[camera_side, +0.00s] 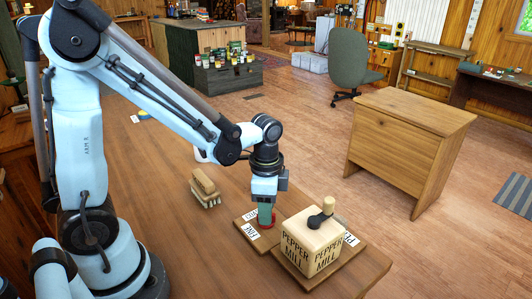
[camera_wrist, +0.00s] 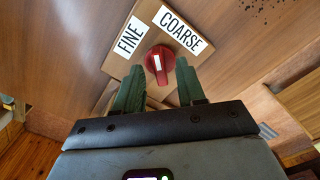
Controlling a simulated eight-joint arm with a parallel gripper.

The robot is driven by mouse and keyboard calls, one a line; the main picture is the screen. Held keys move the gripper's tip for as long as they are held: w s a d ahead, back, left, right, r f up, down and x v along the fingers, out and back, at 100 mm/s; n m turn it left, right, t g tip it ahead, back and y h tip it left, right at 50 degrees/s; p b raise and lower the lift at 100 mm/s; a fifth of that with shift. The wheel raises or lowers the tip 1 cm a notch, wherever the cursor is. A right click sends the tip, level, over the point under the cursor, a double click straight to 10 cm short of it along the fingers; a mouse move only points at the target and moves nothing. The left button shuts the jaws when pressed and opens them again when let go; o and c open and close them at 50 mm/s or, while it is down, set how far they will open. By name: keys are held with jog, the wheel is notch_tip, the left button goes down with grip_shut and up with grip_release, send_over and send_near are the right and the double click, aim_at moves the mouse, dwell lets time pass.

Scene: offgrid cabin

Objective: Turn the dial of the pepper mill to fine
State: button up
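The pepper mill (camera_side: 312,240) is a pale wooden block with a dark crank and a wooden knob on top, on a wooden base. A red dial (camera_wrist: 160,63) with a white line sits on a board (camera_wrist: 112,62) beside it. The line runs nearly up and down in the wrist view, its upper end toward the gap between the FINE label (camera_wrist: 129,37) and the COARSE label (camera_wrist: 180,29). My gripper (camera_wrist: 159,66) points down over the dial, its green fingers open on either side. Gaps show between the fingers and dial in the wrist view. In the side view the gripper (camera_side: 266,220) mostly hides the dial.
A wooden brush (camera_side: 204,190) lies on the table (camera_side: 165,215) left of the board. A white object (camera_side: 200,155) is partly hidden behind my arm. The table's right edge is close to the mill. A wooden desk (camera_side: 410,140) and a green chair (camera_side: 351,65) stand beyond.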

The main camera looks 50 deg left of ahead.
jog(key=shift+f, duration=0.35)
grip_shut()
jog(key=shift+n, duration=0.4)
jog(key=n, duration=0.3)
jog(key=shift+n, duration=2.3)
grip_release()
